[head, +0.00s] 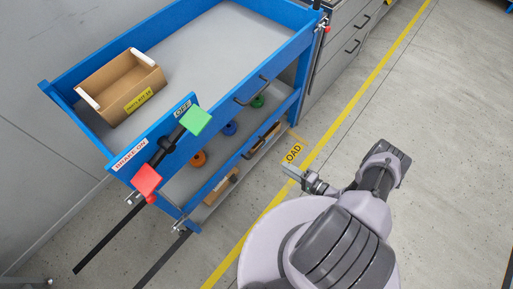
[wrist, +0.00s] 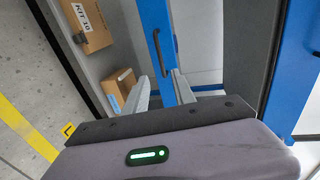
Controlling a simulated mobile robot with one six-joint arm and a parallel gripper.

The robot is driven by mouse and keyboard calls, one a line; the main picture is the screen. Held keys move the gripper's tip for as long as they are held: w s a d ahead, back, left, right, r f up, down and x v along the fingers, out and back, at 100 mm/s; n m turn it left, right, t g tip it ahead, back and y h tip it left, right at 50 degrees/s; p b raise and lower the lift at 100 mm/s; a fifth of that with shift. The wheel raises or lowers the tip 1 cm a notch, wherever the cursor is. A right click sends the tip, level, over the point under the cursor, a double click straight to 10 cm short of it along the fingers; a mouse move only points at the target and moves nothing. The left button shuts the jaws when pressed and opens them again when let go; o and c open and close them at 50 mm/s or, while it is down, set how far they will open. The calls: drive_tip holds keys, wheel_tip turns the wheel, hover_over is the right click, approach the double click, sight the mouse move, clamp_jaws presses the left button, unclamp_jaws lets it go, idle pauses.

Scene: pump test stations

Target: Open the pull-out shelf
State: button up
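A blue-framed station with grey decks stands at the upper left of the head view. Its upper front rail (head: 282,62) carries a black bar handle (head: 252,91), and a second black handle (head: 262,141) sits on the lower front rail. I cannot tell which is the pull-out shelf's. My gripper (head: 288,170) is to the right of the station, apart from it, over the floor by the yellow line. In the wrist view, my two pale fingers (wrist: 161,77) are spread and empty. Beyond their tips is a blue rail with a black handle (wrist: 157,52).
An open cardboard box (head: 118,88) stands on the upper deck. A blue board bears a red block (head: 146,180) and a green block (head: 196,121). Orange, blue and green round parts sit below. A "KIT 18" box (wrist: 82,27) shows in the wrist view. Grey drawers (head: 340,45) stand alongside. Floor at right is clear.

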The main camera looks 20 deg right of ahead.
sight(257, 150)
drive_tip(key=b+x, duration=0.5)
drive_tip(key=x, duration=1.2)
clamp_jaws()
idle(0.6)
